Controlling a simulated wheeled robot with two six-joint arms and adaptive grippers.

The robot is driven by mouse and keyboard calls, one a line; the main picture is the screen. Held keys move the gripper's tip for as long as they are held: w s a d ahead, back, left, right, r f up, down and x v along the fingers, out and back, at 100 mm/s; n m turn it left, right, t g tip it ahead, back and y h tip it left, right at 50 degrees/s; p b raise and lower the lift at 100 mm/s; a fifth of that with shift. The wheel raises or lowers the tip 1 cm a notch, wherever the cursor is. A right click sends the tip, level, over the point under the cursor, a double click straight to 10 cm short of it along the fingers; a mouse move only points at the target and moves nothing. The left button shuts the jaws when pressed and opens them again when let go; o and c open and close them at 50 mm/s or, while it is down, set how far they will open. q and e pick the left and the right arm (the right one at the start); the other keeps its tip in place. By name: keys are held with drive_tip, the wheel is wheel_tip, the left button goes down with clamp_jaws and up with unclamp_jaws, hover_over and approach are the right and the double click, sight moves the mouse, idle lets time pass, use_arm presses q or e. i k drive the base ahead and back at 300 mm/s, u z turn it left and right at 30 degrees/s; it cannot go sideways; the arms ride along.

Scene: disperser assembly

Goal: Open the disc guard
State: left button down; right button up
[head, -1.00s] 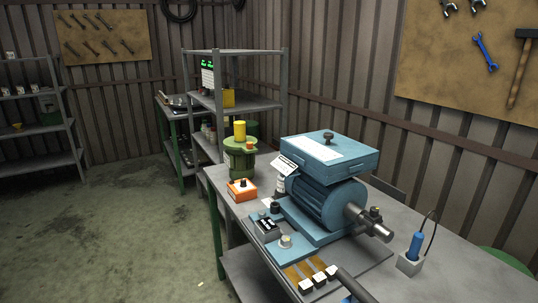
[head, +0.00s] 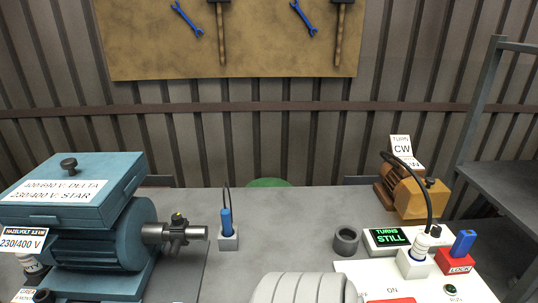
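I cannot clearly identify a disc guard. A pale grey, ribbed, rounded shape (head: 305,288) is cut off by the bottom edge of the head view; I cannot tell whether it is the guard. A blue motor (head: 100,235) with a box on top and a grey shaft (head: 175,233) stands at the left. An orange-brown machine (head: 410,190) stands at the back right, with a card reading CW. Neither of my grippers is in view.
A white panel (head: 360,277) holds a display reading TURNS STILL (head: 389,237), a plugged-in white plug (head: 422,243) and a red LOCK block (head: 455,262). A dark ring (head: 346,241) and a blue-handled tool in a holder (head: 228,239) stand on the grey bench (head: 290,215). Shelving (head: 490,110) rises at right.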

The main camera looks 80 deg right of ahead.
sight(423, 195)
drive_tip(key=z, duration=4.65)
